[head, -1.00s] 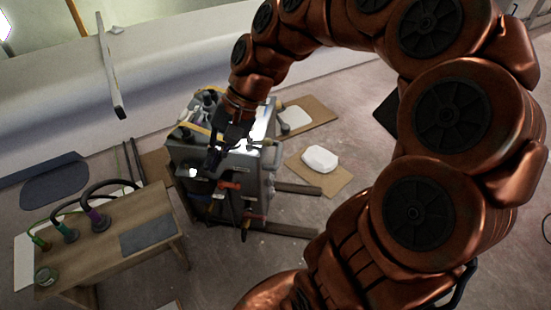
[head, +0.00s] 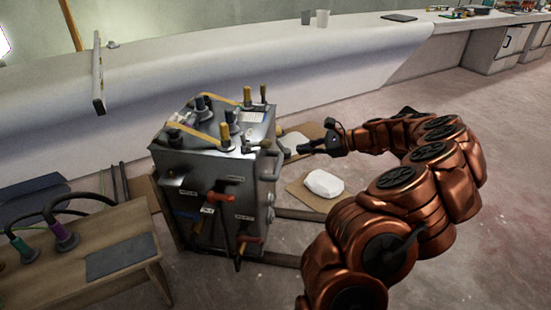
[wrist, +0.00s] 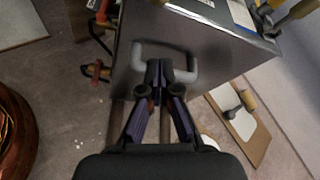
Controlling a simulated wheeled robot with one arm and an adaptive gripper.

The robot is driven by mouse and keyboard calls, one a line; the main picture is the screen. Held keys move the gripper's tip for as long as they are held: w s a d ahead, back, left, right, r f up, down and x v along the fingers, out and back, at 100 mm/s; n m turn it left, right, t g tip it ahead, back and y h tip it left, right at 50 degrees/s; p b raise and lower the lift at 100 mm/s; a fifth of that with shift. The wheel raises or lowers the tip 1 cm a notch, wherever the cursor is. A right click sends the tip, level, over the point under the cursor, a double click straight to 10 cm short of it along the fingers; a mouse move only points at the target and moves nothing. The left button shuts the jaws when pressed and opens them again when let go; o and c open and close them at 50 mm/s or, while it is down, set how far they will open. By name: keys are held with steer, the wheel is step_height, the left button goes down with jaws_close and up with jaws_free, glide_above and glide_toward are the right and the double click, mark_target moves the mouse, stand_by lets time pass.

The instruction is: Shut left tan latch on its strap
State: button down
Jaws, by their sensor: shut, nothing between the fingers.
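A grey metal cabinet (head: 200,172) stands on the floor, with fittings on its top. A tan strap-like strip (head: 195,137) lies along the near left part of the top, and a second tan strip (head: 222,98) lies farther back. Tan upright handles (head: 225,132) stand near them. I cannot tell which part is the left latch or whether it is closed. My gripper (head: 290,152) is right of the cabinet, below its top, away from the strips. In the wrist view my gripper (wrist: 160,70) is shut and empty in front of a grey side handle (wrist: 190,72); contact is unclear.
An orange-red lever (head: 218,197) projects from the cabinet front. A white block (head: 323,184) lies on a brown board to the right. A wooden bench (head: 120,250) with hoses stands at left. A long white hull-like surface (head: 330,70) runs behind. Floor at right is open.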

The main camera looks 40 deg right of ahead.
steer(key=shift+s+d+f, duration=0.1)
steer(key=shift+d+f, duration=0.05)
steer(key=shift+d, duration=0.1)
steer(key=shift+a, duration=0.1)
steer(key=b+x, duration=0.4)
steer(key=x, duration=0.6)
steer(key=shift+f, duration=0.2)
step_height(320, 180, up, 2)
steer(key=shift+s+a, duration=0.1)
steer(key=shift+s+a+r+b, duration=0.1)
steer(key=shift+a+r+b, duration=0.2)
steer(key=shift+r, duration=0.2)
steer(key=shift+s+a+r+b, duration=0.1)
steer(key=shift+a+r+b, duration=0.05)
steer(key=shift+r+b, duration=0.3)
steer(key=shift+r, duration=0.1)
steer(key=shift+r+p, duration=0.15)
steer(key=shift+p, duration=0.25)
